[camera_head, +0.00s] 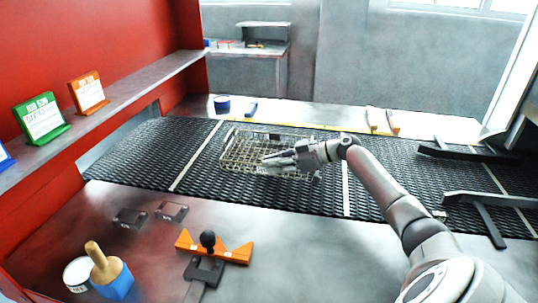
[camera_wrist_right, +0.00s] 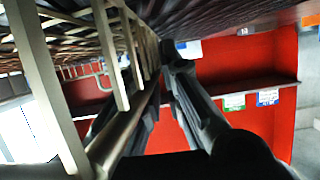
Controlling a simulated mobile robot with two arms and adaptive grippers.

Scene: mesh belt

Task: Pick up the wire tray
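The wire tray (camera_head: 240,150) is a pale, open mesh basket lying on the dark mesh belt. My right gripper (camera_head: 277,159) reaches in from the right, and its fingers overlap the tray's right half in the head view. In the right wrist view, the tray's bars (camera_wrist_right: 112,55) fill the left side, very close to the fingers. The dark fingers of my right gripper (camera_wrist_right: 165,100) stand apart with a gap between them. Whether they touch the tray is unclear. The right forearm hides part of the tray's right end. My left gripper is not in view.
The mesh belt (camera_head: 140,150) has pale cross strips. Dark bars (camera_head: 470,155) lie at its right. An orange fixture (camera_head: 215,247), a blue block with a wooden handle (camera_head: 118,285) and a white can (camera_head: 78,273) stand on the front table. A blue tape roll (camera_head: 222,104) is behind.

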